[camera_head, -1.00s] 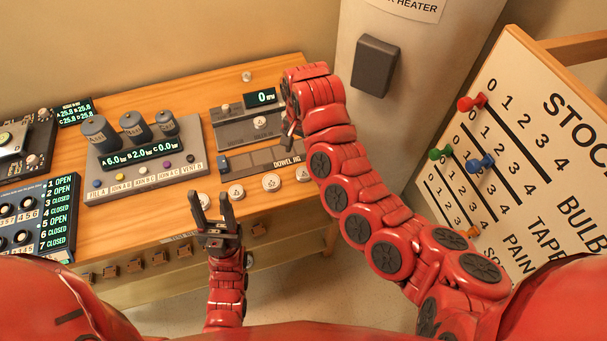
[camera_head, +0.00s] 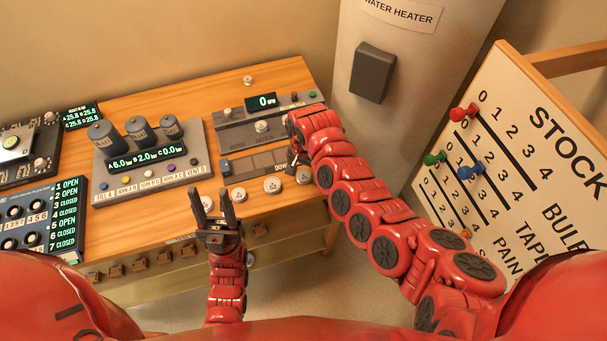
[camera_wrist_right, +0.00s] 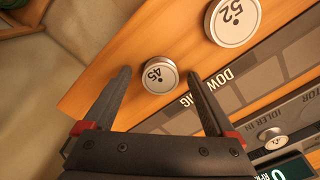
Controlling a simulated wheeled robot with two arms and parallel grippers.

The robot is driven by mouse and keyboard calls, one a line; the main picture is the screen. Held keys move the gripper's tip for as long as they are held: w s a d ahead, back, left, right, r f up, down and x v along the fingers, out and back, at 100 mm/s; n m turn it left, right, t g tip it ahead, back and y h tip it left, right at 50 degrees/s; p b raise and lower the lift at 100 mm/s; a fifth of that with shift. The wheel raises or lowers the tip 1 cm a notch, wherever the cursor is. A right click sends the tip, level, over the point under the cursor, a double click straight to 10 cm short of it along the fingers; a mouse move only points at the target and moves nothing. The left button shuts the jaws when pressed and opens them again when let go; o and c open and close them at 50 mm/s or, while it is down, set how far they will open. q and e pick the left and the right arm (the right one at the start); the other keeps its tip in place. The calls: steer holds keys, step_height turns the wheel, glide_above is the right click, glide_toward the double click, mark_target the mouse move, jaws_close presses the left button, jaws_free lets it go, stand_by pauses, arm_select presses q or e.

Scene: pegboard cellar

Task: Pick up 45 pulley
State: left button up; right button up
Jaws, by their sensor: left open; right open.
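The 45 pulley (camera_wrist_right: 158,76) is a small grey metal disc with a pale top marked 45, near the bench's front edge in the right wrist view. In the head view a pulley (camera_head: 304,176) sits close beside my right gripper (camera_head: 295,162), its label too small to read. In the wrist view the open fingers lie on either side of the 45 pulley, with space between them and it. The fingers hold nothing. My left gripper (camera_head: 222,212) is open and empty in front of the bench edge.
The 52 pulley (camera_wrist_right: 234,20) stands near the 45 pulley. Other discs (camera_head: 272,185) line the bench front beside the dowel strip (camera_head: 255,164). A grey console (camera_head: 150,165) with three cylinders stands left. The water heater (camera_head: 400,80) and stock board (camera_head: 530,160) are right.

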jaws_close()
stand_by(0.4)
steer(key=shift+w+r, duration=0.1)
